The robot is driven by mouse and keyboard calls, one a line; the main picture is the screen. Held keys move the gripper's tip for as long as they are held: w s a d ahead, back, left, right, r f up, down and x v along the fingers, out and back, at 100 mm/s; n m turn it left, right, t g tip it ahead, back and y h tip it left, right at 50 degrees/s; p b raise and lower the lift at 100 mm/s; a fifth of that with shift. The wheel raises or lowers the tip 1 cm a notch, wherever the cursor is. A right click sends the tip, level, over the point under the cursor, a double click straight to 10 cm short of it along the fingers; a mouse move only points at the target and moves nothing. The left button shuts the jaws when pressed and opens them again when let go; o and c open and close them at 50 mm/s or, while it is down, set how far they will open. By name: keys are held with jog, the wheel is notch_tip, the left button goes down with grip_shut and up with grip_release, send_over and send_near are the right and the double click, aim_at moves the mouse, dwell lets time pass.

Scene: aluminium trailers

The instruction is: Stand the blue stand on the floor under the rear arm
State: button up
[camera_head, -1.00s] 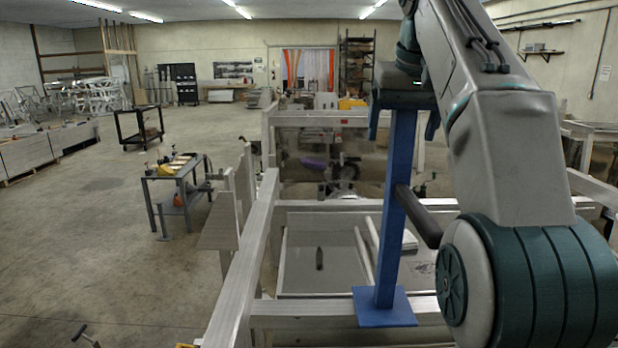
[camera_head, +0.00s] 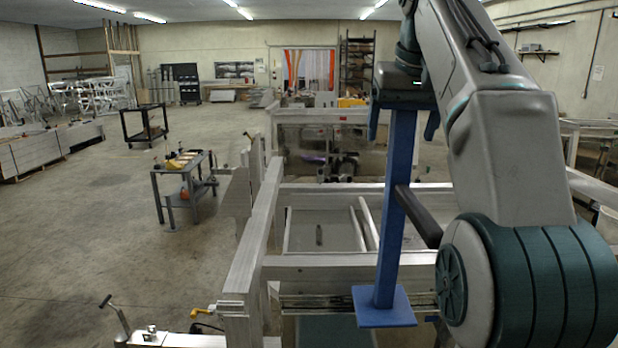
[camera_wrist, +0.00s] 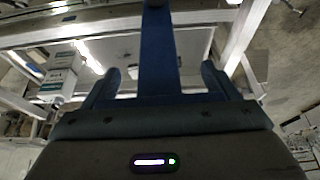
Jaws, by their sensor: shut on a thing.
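The blue stand (camera_head: 391,215) is an upright post with a square base plate and a dark side handle. My gripper (camera_head: 404,108) is shut on its upper part and holds it upright in the air, in front of an aluminium trailer frame (camera_head: 330,261). In the wrist view the blue post (camera_wrist: 158,55) runs between the two fingers of my gripper (camera_wrist: 158,82). The base plate overlaps the trailer's near rails in the picture, and I cannot tell its height above the floor. I cannot tell which trailer part is the rear arm.
The trailer's left rail (camera_head: 255,235) runs away from me. A yellow-handled fitting (camera_head: 203,313) and a metal bar with a lever (camera_head: 115,318) are at the lower left. A small tool table (camera_head: 183,178) and a dark cart (camera_head: 143,125) stand farther left. The floor between is open.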

jog(key=shift+s, duration=0.55)
jog(key=shift+x, duration=0.95)
jog(key=shift+s+d+f, duration=0.1)
jog(key=shift+f, duration=0.3)
notch_tip(320, 180, down, 53)
jog(key=w+a+b, duration=0.1)
jog(key=w, duration=0.1)
jog(key=s+f+b, duration=0.3)
jog(key=s+f, duration=0.1)
jog(key=f, duration=0.4)
jog(key=shift+s+f, duration=0.15)
jog(key=shift+f, duration=0.2)
jog(key=shift+a, duration=0.1)
